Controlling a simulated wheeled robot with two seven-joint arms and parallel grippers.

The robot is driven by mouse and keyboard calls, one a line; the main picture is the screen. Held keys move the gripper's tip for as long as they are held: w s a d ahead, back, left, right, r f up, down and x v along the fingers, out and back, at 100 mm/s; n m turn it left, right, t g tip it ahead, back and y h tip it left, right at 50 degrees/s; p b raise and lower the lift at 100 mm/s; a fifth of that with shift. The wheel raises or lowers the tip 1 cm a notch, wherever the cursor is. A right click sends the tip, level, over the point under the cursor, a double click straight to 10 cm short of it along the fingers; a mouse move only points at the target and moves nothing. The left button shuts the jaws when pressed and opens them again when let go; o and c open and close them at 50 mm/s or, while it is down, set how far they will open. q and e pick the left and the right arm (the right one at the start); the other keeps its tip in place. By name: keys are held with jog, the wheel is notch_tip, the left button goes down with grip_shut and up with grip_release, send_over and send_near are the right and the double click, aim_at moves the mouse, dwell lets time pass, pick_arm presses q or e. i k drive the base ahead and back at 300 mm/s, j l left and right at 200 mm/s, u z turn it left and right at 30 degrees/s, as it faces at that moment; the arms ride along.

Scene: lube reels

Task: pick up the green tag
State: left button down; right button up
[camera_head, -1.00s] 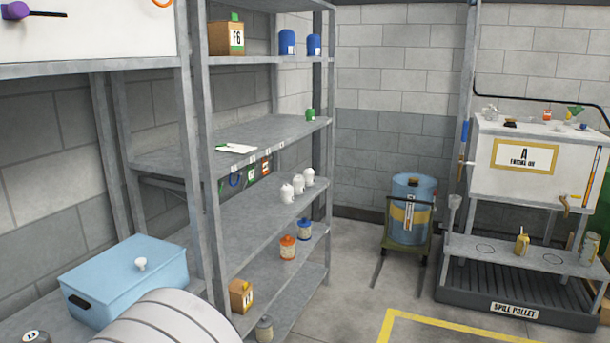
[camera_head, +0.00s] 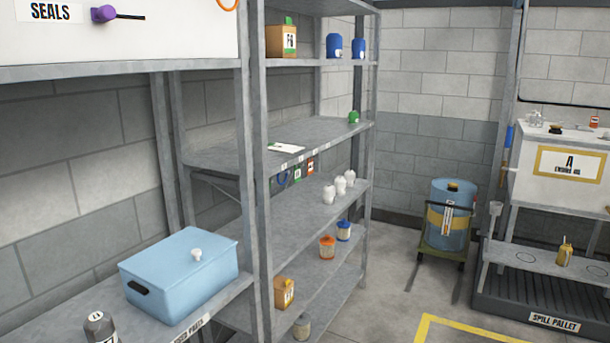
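A small green tag (camera_head: 296,174) hangs below the front edge of the middle shelf (camera_head: 222,157) of the grey rack. It hangs between a blue looped item (camera_head: 283,178) on its left and an orange-red tag (camera_head: 310,167) on its right. It is small in the picture and its marking cannot be read. Neither of my grippers is in view.
White bottles (camera_head: 340,186) stand on the shelf below the tags. A white pad (camera_head: 286,147) lies above them. A light blue box (camera_head: 180,275) sits on the left shelf. A blue drum on a cart (camera_head: 449,225) stands on the floor beyond.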

aim_at(296, 172)
jog(key=i+l+u, duration=0.15)
jog(key=u, duration=0.3)
jog(key=i+l+u, duration=0.25)
jog(key=u, duration=0.2)
